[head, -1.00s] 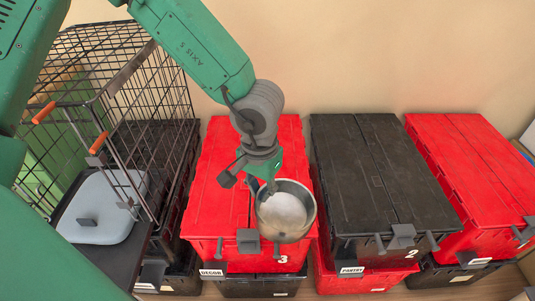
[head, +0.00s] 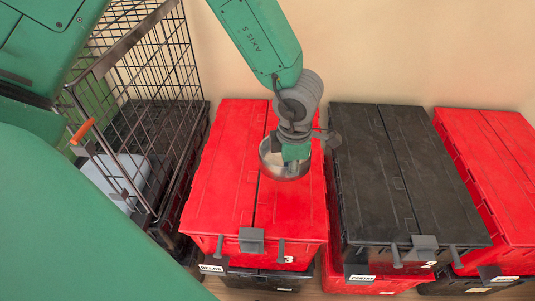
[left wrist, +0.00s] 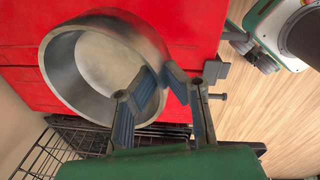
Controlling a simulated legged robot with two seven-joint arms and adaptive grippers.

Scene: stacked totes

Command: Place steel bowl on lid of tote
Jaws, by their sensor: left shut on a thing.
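The steel bowl (head: 272,158) is a round grey metal bowl over the lid of the red tote (head: 222,190) marked 3. My left gripper (head: 296,150) is above the lid and shut on the bowl's rim. In the left wrist view the bowl (left wrist: 92,68) shows its hollow inside, with the blue-padded fingers (left wrist: 160,92) pinching its rim. The red lid (left wrist: 200,25) is behind it. I cannot tell whether the bowl touches the lid. My right gripper is not in view.
A black-lidded tote (head: 385,180) and another red tote (head: 490,160) stand to the right. A black wire cage (head: 150,90) stands at the left, with a pale grey-blue lidded thing (head: 112,178) in it.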

